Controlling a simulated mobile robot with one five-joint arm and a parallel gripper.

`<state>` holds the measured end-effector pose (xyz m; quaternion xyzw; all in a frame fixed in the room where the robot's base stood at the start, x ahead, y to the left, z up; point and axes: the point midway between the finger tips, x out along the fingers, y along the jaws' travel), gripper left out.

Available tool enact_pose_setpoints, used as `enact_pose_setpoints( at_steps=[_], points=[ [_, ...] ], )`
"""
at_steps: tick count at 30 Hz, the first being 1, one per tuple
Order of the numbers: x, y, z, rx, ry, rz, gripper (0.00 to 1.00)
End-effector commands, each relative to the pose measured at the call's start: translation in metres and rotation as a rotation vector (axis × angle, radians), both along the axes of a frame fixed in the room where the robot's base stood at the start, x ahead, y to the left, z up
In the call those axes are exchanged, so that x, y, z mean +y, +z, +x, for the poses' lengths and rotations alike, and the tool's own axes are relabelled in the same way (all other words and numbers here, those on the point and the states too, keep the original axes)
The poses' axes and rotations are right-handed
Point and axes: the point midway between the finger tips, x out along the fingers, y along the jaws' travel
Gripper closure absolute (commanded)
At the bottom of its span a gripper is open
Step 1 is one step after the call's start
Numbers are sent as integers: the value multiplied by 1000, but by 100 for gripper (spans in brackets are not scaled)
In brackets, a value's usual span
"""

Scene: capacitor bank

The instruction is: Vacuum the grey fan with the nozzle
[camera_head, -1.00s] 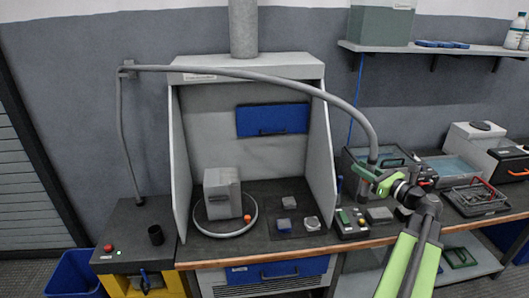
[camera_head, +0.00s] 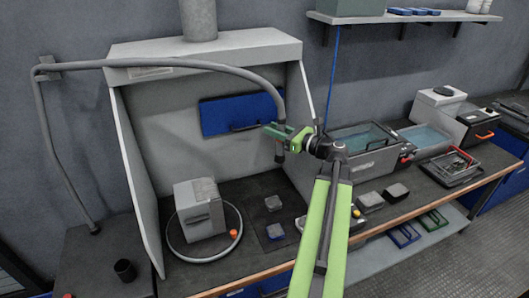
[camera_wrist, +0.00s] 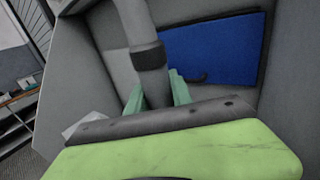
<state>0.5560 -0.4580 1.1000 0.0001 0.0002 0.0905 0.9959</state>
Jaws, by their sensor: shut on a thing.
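My gripper (camera_head: 279,134) is shut on the grey nozzle (camera_head: 280,153) at the end of a long hose (camera_head: 200,65). In the wrist view the nozzle (camera_wrist: 150,65), with a dark band, runs between my green fingers (camera_wrist: 159,92). The nozzle points down, in the air inside the right part of the hood, clear of the bench. Below it on a dark mat (camera_head: 267,220) lie a small grey square part (camera_head: 273,203) and another small grey-blue part (camera_head: 275,231). Either might be the grey fan; I cannot tell. My arm hides the mat's right side.
A grey box-shaped unit (camera_head: 200,208) stands inside a ring (camera_head: 176,246) on the bench, left of the mat. The hood's side walls (camera_head: 132,180) flank this area. A blue panel (camera_head: 240,113) hangs behind the nozzle. Tubs (camera_head: 365,160) stand to the right.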

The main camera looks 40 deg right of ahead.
Motion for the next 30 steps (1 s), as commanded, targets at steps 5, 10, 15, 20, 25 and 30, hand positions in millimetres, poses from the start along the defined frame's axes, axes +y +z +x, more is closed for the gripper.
enact_pose_setpoints(
  at_steps=[5,10,15,20,25,30],
  points=[
    [0,-4,1,4,-2,3,100],
    [-9,-69,19,86,-82,72,100],
    [-27,-141,39,183,-224,164,100],
    [-37,-163,46,215,-300,204,100],
    [-38,-161,46,219,-308,209,100],
    [-37,-172,47,219,-307,208,100]
  ],
)
